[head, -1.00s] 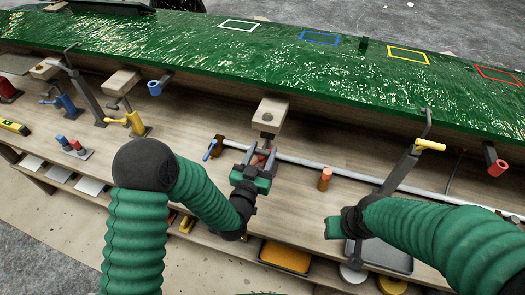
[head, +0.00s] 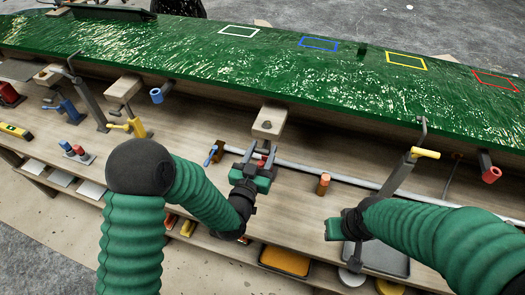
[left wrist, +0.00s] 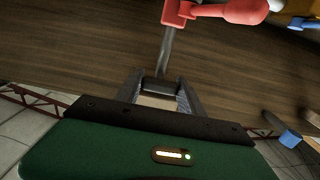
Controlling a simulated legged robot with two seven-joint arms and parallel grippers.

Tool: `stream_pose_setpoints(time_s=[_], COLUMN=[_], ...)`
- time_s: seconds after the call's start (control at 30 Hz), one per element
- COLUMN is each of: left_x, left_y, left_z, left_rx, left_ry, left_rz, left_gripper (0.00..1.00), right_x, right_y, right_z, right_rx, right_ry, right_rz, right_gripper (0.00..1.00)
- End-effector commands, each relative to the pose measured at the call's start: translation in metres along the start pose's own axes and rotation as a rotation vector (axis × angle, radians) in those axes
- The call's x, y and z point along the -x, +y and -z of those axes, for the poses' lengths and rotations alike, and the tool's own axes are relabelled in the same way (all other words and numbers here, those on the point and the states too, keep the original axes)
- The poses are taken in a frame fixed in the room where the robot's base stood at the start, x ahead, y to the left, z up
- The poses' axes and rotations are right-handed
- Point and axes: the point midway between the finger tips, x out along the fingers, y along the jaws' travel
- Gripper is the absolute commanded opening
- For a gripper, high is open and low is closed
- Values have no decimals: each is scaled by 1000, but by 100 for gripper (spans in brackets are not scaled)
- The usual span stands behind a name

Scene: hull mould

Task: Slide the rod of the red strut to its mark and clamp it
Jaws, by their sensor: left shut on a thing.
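The red strut shows in the left wrist view as a red clamp collar (left wrist: 178,12) with a red handle (left wrist: 232,12) and a grey rod (left wrist: 166,50). In the head view only a little of its red part (head: 264,161) shows between my fingers. My left gripper (head: 260,158) is shut at the rod's end, below a wooden pad (head: 269,122) at the mould's edge. In the left wrist view its fingers (left wrist: 160,88) close around a dark piece there. I cannot see the rod's mark. My right gripper's green body (head: 333,229) shows near the bench front; its fingers are hidden.
The green hull mould (head: 200,60) spans the back, with coloured outlines on it. A yellow-handled strut (head: 400,172) stands to the right. A blue strut (head: 66,105) and a yellow one (head: 137,127) stand left. A long grey pipe (head: 300,170) crosses behind my left gripper.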

Motion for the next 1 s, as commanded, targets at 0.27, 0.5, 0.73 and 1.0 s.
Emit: stream_pose_setpoints(time_s=[0.27, 0.5, 0.73, 1.0], left_x=[-2, 0, 36, 101], left_y=[0, 0, 0, 1], left_z=[5, 3, 1, 12], left_rx=[0, 0, 0, 3], left_ry=[14, 10, 6, -1], left_rz=[1, 1, -1, -1], left_gripper=[67, 67, 67, 67], right_x=[0, 0, -3, 35], right_y=[0, 0, 0, 0], right_z=[0, 0, -1, 8], right_rx=[0, 0, 0, 0], right_ry=[0, 0, 0, 0], right_rz=[0, 0, 0, 0], right_gripper=[38, 38, 38, 38])
